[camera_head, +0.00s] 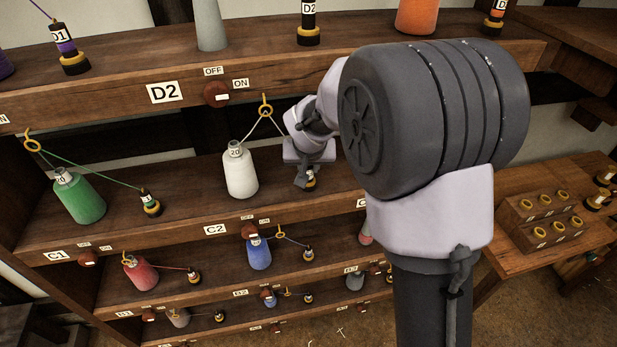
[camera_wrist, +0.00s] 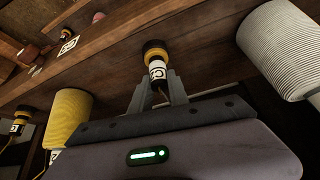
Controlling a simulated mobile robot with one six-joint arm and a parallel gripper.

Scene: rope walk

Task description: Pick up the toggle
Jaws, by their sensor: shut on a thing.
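The toggle (camera_wrist: 156,66) is a small upright piece with a black and yellow end and a white label band. In the wrist view it stands between the two fingers of my gripper (camera_wrist: 158,88), which is shut on it. In the head view my gripper (camera_head: 304,174) is at the C2 shelf, right of the white thread cone (camera_head: 241,172). Only the toggle's yellow and black end (camera_head: 310,182) shows below the fingers. A pale thread runs from the cone up through a yellow ring (camera_head: 265,106) and down towards my gripper. I cannot tell whether the toggle touches the shelf.
The shelf above (camera_head: 120,100) overhangs my gripper. A green cone (camera_head: 79,196) and another toggle (camera_head: 149,203) stand to the left. A ridged white cone (camera_wrist: 286,48) is close on the right in the wrist view. A stepped wooden block (camera_head: 545,216) stands at right.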

